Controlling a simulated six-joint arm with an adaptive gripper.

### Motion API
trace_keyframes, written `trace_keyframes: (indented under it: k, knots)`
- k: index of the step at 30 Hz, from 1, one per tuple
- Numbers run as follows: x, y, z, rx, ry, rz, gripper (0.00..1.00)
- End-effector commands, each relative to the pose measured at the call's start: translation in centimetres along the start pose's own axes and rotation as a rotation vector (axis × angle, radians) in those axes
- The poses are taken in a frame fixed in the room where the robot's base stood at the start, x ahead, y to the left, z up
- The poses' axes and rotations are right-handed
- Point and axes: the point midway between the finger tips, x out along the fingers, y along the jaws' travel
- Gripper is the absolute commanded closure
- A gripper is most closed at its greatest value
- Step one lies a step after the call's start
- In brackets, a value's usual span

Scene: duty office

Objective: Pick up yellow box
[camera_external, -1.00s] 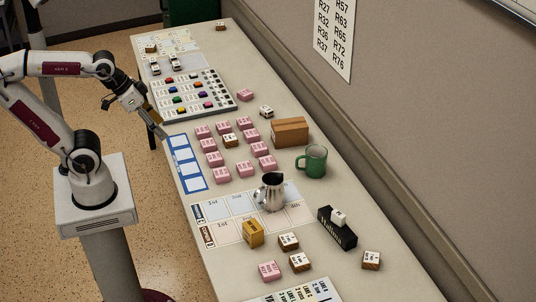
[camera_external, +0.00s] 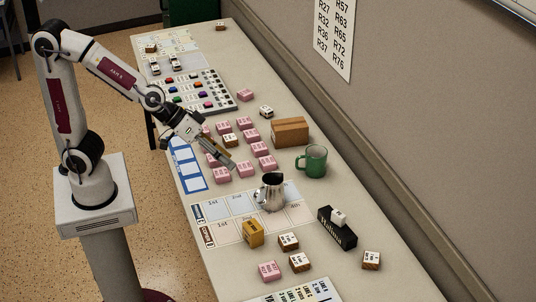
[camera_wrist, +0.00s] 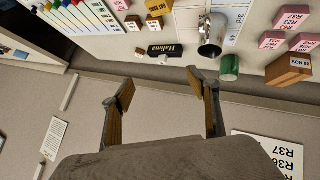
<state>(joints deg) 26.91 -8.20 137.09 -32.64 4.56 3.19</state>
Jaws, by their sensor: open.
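The yellow box (camera_external: 253,233) stands on the table, at the edge of the white card grid in front of the metal pitcher. It also shows at the top edge of the wrist view (camera_wrist: 158,7), partly cut off. My gripper (camera_external: 222,158) is over the group of pink blocks, above the table and well behind the yellow box. In the wrist view my gripper (camera_wrist: 161,86) has its two fingers wide apart with nothing between them.
A metal pitcher (camera_external: 270,192) and a green mug (camera_external: 313,161) stand near the middle. A brown carton (camera_external: 290,132) is behind the mug. A black box (camera_external: 337,228) and wooden blocks (camera_external: 289,241) lie right of the yellow box. A pink block (camera_external: 269,271) lies in front.

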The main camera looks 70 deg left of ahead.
Motion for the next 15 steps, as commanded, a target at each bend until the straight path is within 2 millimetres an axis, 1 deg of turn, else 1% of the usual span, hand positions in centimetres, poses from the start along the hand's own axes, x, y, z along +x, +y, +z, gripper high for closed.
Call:
trace_keyframes:
  k: [1, 7, 15]
  knots:
    - [1.1, 0.6, 0.3, -0.005, 0.002, 0.002, 0.4]
    - [4.7, 2.3, 0.8, -0.04, 0.04, -0.007, 0.4]
    - [9.1, 3.7, 2.4, -0.072, 0.096, -0.052, 0.4]
